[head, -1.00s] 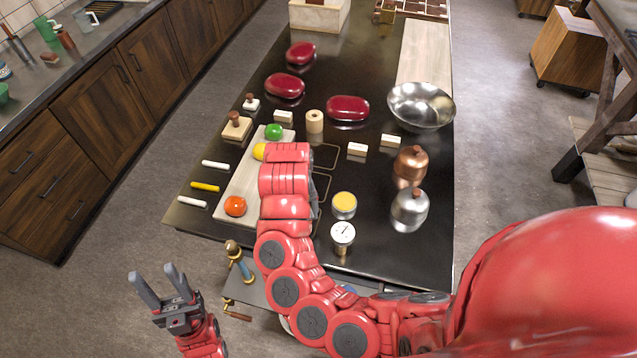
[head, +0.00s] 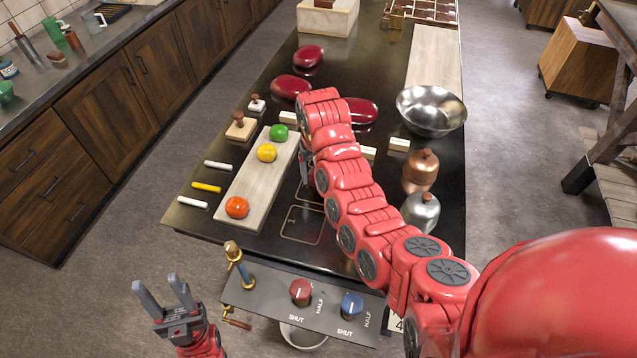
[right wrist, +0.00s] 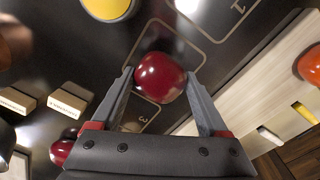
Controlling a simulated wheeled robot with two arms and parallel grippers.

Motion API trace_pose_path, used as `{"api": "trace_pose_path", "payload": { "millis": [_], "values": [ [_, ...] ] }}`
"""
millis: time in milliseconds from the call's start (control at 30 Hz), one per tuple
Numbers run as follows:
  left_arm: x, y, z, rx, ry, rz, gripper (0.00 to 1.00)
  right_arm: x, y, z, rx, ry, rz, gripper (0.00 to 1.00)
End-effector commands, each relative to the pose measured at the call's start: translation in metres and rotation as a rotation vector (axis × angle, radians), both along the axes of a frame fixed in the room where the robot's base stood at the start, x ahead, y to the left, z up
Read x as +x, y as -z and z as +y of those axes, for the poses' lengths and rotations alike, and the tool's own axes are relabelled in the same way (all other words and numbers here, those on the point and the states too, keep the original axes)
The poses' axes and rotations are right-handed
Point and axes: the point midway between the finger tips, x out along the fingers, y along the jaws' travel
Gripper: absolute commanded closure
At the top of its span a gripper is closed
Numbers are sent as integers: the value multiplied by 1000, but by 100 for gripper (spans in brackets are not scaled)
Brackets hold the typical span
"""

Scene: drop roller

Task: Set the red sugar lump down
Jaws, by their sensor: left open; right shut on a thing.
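The red sugar lump (right wrist: 160,77) is a glossy dark red ball between the fingers of my right gripper (right wrist: 160,85) in the right wrist view. The gripper is shut on it, above the dark worktop (right wrist: 75,60). Thin outlined squares marked 1 and 3 lie on the worktop around it; I cannot tell the lump's height over them. In the head view my right arm hides the lump, and outlined squares (head: 303,224) show beside the arm. My left gripper (head: 163,284) is open and empty, left of the worktop's front.
A pale board (head: 255,190) carries green (head: 279,132), yellow (head: 266,153) and orange (head: 237,207) lumps. Large red ovals (head: 290,88) lie farther back. A steel bowl (head: 431,110), copper pot (head: 420,170) and silver pot (head: 420,212) stand right. A knob panel (head: 300,300) is in front.

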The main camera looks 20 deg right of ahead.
Motion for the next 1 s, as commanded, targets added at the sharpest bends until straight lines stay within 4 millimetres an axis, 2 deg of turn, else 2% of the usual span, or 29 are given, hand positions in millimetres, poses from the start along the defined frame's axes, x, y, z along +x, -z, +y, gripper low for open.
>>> {"api": "trace_pose_path", "payload": {
  "millis": [67,233,333,700,733,833,1000],
  "values": [
    [0,9,0,0,0,0,50,5,3,-3,0,2,-2,84],
    [0,-10,0,0,0,0,50,3,23,-3,4,4,7,84],
    [0,-12,0,0,0,0,50,4,32,-2,4,3,3,84],
    [0,-5,0,0,0,0,50,4,40,-3,4,3,0,84],
    [0,-7,0,0,0,0,50,4,39,-3,4,3,0,17],
    [0,-7,0,0,0,0,50,4,39,-3,4,3,0,0],
    [0,-7,0,0,0,0,50,4,39,-3,4,3,0,0]
  ]
}}
